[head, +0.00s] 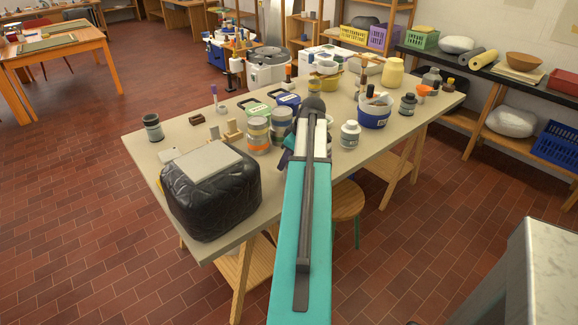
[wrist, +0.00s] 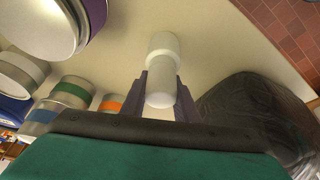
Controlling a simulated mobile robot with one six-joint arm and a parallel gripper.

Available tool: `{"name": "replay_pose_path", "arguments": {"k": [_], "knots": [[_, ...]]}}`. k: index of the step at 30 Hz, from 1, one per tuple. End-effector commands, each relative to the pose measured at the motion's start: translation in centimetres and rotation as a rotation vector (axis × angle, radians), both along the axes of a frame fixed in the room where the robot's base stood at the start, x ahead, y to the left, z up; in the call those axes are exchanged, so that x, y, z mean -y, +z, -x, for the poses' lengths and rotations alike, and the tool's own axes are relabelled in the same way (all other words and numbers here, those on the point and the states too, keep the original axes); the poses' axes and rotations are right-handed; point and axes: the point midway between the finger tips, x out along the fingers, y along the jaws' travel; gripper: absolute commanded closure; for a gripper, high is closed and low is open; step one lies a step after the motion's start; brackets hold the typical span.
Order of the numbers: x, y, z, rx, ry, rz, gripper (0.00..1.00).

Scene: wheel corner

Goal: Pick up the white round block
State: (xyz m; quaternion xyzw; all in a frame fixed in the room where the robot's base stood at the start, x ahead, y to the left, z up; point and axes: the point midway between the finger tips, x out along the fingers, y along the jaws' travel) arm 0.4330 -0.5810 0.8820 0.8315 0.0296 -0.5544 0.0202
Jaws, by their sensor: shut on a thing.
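The white round block (wrist: 162,85) shows in the wrist view as a pale, smooth cylinder with a wider rounded part at its far end. My gripper (wrist: 162,98) is shut on it, with one dark finger on each side of its near part. The tabletop (wrist: 215,65) lies behind the block; I cannot tell whether the block touches it. In the head view my own teal arm covers the block and most of the gripper.
A black quilted bundle (head: 212,205) with a grey board (head: 202,160) on top is left of my arm.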

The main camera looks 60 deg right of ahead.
Motion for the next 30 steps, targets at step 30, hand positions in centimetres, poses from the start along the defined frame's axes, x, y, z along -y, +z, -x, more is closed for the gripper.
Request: {"name": "replay_pose_path", "arguments": {"k": [30], "knots": [[1.3,4.0,7.5,-0.001,-0.004,0.001,1.0]]}}
